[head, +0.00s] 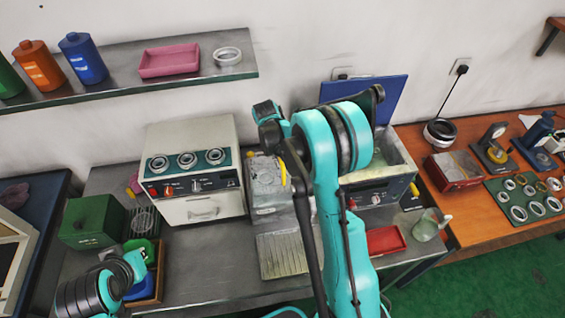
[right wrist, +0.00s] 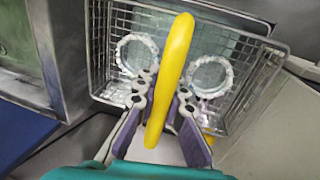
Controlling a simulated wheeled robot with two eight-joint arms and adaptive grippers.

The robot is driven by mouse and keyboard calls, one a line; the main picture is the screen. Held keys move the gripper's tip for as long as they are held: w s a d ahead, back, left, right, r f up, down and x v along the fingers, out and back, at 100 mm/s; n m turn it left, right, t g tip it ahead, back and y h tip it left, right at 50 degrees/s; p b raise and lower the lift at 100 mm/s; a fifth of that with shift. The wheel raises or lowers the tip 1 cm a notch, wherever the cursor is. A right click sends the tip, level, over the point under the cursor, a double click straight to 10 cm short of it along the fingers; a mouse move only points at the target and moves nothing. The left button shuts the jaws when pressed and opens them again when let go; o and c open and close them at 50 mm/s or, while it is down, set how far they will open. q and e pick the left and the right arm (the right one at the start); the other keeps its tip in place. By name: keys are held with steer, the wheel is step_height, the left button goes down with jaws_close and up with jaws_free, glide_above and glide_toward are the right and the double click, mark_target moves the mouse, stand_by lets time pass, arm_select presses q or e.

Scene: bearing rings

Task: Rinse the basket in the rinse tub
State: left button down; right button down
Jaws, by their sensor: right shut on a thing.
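My right gripper (right wrist: 166,88) is shut on the upright yellow handle (right wrist: 177,50) of the wire basket (right wrist: 240,52). Two pale bearing rings (right wrist: 137,54) (right wrist: 209,76) show in the basket, one on each side of the handle. In the head view, the yellow handle (head: 283,171) shows over the metal sink unit left of my right arm, which seems to be the rinse tub (head: 268,201). My arm hides part of it, and I cannot tell how deep the basket sits. My left arm's links show at the lower left, but its fingers do not.
A cleaner with an open blue lid (head: 385,96) stands right of my right arm. A white oven (head: 200,208) with rings on top stands left of the sink. A ribbed drainboard (head: 283,256), a red tray (head: 385,240) and a jug (head: 430,225) are nearer the front.

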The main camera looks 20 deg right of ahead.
step_height(320, 180, down, 14)
steer(key=b, duration=1.1)
steer(key=shift+r, duration=0.1)
step_height(320, 180, up, 3)
steer(key=shift+p, duration=0.8)
steer(key=shift+f+b, duration=1.4)
steer(key=shift+f, duration=0.15)
steer(key=shift+r, duration=0.1)
